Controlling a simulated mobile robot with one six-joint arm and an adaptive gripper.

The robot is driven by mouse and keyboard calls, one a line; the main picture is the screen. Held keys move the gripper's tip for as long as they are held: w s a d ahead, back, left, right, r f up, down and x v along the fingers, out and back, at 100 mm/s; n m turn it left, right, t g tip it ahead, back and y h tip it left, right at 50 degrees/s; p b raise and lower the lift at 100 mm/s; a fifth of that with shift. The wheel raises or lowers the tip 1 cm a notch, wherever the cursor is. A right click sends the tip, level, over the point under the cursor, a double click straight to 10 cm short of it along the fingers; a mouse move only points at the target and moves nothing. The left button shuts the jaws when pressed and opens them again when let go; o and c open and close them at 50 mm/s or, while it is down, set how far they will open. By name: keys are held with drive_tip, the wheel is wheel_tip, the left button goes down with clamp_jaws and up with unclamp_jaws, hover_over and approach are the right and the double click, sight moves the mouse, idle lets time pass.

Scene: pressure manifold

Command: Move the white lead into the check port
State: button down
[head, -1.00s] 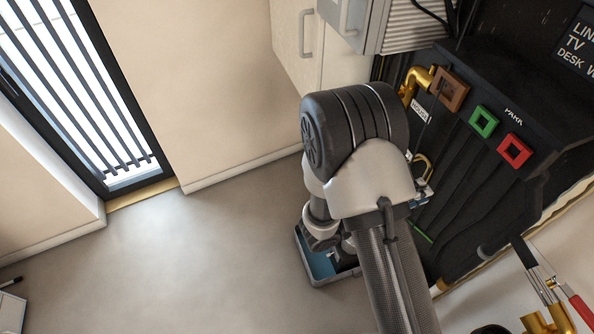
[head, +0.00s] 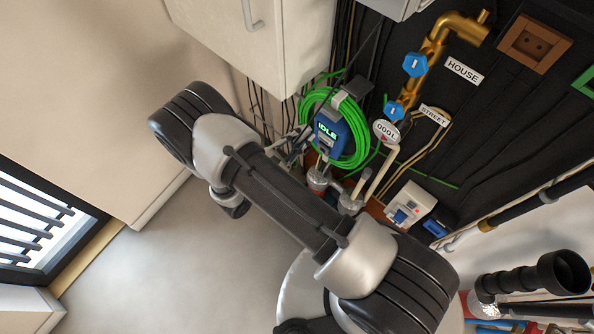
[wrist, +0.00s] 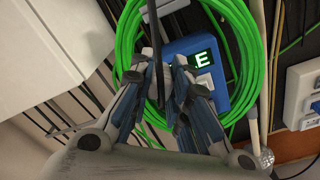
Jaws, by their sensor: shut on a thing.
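My gripper (wrist: 172,78) is in front of the green hose coil and beside the blue box (wrist: 200,72). In the head view my gripper (head: 295,142) shows small, left of the same box, which has a lit screen reading IDLE. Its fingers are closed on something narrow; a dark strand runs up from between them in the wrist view. I cannot make out a white body on what it holds, nor pick out the white lead for certain. I cannot tell which opening is the check port.
The green hose coil (head: 354,150) hangs around the blue box. Brass piping (head: 437,50) with blue handles, a round gauge (head: 386,132) and a white box (head: 409,204) are to its right. A pale cabinet (head: 235,35) overhangs at upper left. The floor (head: 150,260) is clear.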

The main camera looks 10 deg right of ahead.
drive_tip(key=s+f+n+b, duration=0.35)
drive_tip(key=f+n, duration=0.35)
drive_tip(key=f, duration=0.6)
drive_tip(key=shift+p+x, duration=0.75)
drive_tip(key=shift+x, duration=1.6)
drive_tip(key=shift+b, duration=0.6)
drive_tip(key=shift+w+d, duration=0.3)
drive_tip(key=shift+d, duration=0.25)
idle(0.4)
drive_tip(key=c, duration=1.4)
unclamp_jaws()
drive_tip(key=shift+c, duration=0.2)
drive_tip(key=shift+a, duration=0.1)
